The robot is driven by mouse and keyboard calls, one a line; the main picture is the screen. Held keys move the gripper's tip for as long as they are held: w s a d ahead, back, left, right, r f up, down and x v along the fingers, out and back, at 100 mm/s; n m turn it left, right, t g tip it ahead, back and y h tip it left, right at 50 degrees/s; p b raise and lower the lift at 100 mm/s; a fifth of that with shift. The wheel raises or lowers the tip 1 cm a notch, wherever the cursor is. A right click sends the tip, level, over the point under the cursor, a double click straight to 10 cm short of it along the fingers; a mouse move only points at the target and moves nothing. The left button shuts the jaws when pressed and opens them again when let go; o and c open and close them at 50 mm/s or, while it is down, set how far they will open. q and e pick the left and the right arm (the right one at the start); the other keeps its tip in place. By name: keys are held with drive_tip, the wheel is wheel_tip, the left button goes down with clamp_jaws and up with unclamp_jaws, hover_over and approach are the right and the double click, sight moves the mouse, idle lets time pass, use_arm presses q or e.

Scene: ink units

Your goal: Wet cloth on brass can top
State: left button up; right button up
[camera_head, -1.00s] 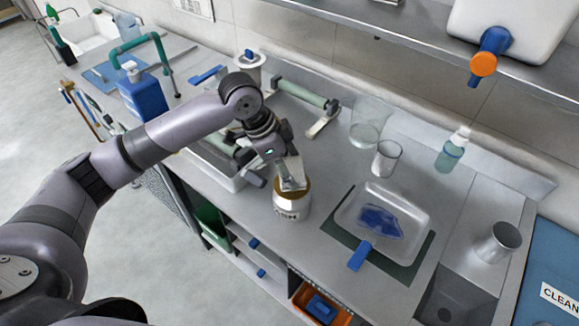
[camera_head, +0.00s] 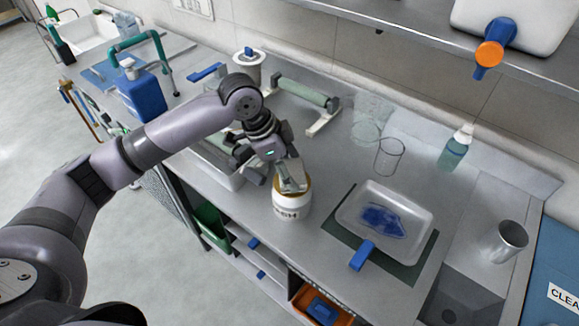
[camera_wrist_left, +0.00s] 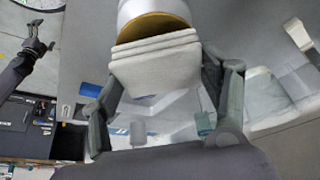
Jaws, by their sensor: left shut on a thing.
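A pale folded cloth (camera_head: 292,177) is gripped in my left gripper (camera_head: 284,165). In the left wrist view the cloth (camera_wrist_left: 156,65) lies between the two fingers of that gripper (camera_wrist_left: 162,85) as a layered pad. A white can (camera_head: 291,206) with dark lettering and a brass top (camera_head: 305,187) stands upright on the bench below the gripper. In the left wrist view the cloth overlaps the near edge of the brass top (camera_wrist_left: 152,24); I cannot tell whether they touch. A distant dark gripper, apparently my right one (camera_wrist_left: 37,42), shows small at the upper left.
Right of the can, a white tray (camera_head: 350,221) with a blue smear lies on a green mat (camera_head: 425,262). Glass beakers (camera_head: 389,158), a spray bottle (camera_head: 454,150) and a roller (camera_head: 300,91) stand behind. A white-walled tray (camera_head: 226,181) is left of the can.

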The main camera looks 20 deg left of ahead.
sight(290, 171)
use_arm(q)
drive_tip(key=shift+f, duration=0.55)
idle(0.4)
drive_tip(key=shift+f, duration=0.6)
idle(0.8)
wheel_tip(290, 171, up, 7)
drive_tip(key=p, duration=0.8)
drive_tip(key=shift+r, duration=0.15)
idle(0.7)
